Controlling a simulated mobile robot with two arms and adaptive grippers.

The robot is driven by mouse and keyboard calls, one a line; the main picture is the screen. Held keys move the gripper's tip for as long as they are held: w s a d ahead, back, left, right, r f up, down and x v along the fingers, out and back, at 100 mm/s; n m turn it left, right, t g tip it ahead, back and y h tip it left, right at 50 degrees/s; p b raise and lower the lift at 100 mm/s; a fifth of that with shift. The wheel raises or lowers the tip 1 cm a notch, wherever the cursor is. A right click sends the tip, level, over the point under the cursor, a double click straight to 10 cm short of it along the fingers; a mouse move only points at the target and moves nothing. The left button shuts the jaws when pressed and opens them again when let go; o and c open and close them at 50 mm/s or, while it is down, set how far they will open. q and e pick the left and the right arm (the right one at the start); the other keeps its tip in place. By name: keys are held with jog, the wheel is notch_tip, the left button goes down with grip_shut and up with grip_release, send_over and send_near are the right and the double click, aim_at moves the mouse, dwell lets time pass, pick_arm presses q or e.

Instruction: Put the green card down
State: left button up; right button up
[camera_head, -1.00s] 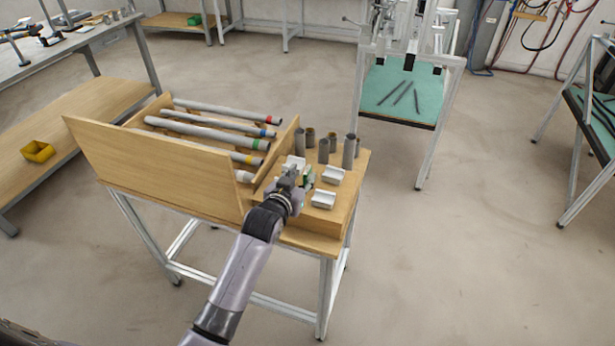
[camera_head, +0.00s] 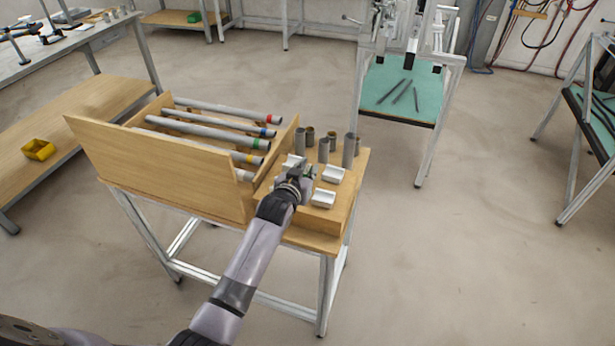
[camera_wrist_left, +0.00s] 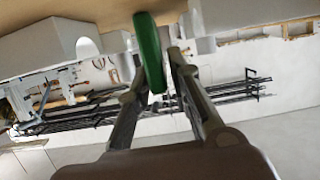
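The green card (camera_wrist_left: 149,52) shows in the left wrist view as a rounded green piece, seen nearly edge-on. It stands between the two fingers of my left gripper (camera_wrist_left: 156,68), which look closed on its lower part. Its upper end lies near the wooden surface; I cannot tell if they touch. In the head view, my left gripper (camera_head: 305,174) is over the right part of the wooden stand (camera_head: 300,236), among white blocks, and mostly hides the card. My right gripper is not in view.
White cradle blocks (camera_head: 323,199) stand close around the gripper, with several grey cylinders (camera_head: 349,150) behind. A wooden rack panel (camera_head: 155,165) with several grey tubes (camera_head: 210,131) rises to the left. A yellow bin (camera_head: 38,150) sits on the left bench.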

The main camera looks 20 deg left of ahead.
pick_arm(q)
grip_shut()
jog(key=shift+r, duration=0.1)
